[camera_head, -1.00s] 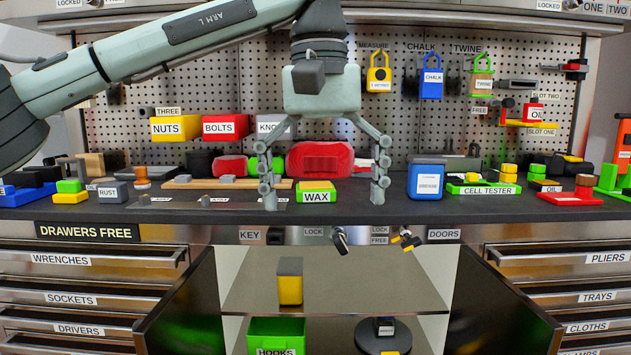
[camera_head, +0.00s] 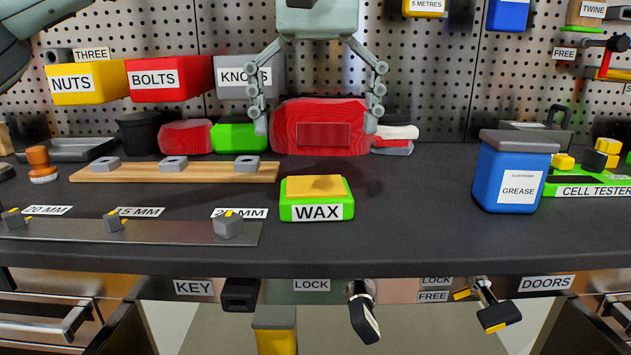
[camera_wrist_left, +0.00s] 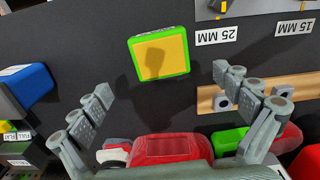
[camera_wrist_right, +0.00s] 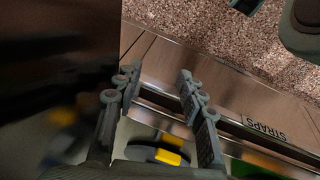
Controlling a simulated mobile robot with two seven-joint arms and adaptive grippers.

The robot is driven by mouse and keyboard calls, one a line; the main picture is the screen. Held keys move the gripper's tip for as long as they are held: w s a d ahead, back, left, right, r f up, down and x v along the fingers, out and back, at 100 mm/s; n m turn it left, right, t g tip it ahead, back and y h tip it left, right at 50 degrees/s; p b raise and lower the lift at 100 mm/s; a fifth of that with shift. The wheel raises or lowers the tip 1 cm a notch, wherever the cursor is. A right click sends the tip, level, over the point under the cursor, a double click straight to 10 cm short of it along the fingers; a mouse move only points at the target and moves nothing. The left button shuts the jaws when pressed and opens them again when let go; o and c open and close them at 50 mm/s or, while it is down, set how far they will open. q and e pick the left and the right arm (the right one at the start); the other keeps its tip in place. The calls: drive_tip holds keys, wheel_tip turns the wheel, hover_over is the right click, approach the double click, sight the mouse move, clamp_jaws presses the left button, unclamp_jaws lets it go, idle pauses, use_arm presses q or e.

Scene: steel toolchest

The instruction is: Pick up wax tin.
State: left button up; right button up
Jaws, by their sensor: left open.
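The wax tin (camera_head: 317,211) is a small green block with a yellow top and a WAX label. It sits on the dark worktop near its front. My left gripper (camera_head: 315,130) is open and empty, fingers pointing down, above and behind the tin in the head view. In the left wrist view the tin (camera_wrist_left: 158,54) lies beyond the fingertips of the left gripper (camera_wrist_left: 167,82), apart from them. My right gripper (camera_wrist_right: 157,82) shows only in the right wrist view, with its fingers spread and nothing between them, low by the drawers.
A red bundle (camera_head: 325,140) lies behind the tin. A wooden rack (camera_head: 130,173) with grey blocks and a metal strip (camera_head: 170,233) are to the left. A blue grease tub (camera_head: 510,175) stands to the right. The worktop between tin and tub is clear.

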sight(316, 184)
use_arm(q)
drive_tip(key=shift+f, duration=0.35)
wheel_tip(316, 184, down, 6)
drive_tip(key=shift+s+a+f+b, duration=0.1)
drive_tip(key=shift+s+f+b, duration=0.1)
drive_tip(key=shift+b, duration=0.15)
drive_tip(key=shift+w+f, duration=0.1)
drive_tip(key=shift+f, duration=0.2)
drive_tip(key=c, duration=1.5)
drive_tip(key=shift+c, duration=0.6)
use_arm(e)
drive_tip(key=shift+v, duration=0.95)
use_arm(q)
drive_tip(key=shift+r, duration=0.1)
use_arm(e)
drive_tip(key=shift+d, duration=0.2)
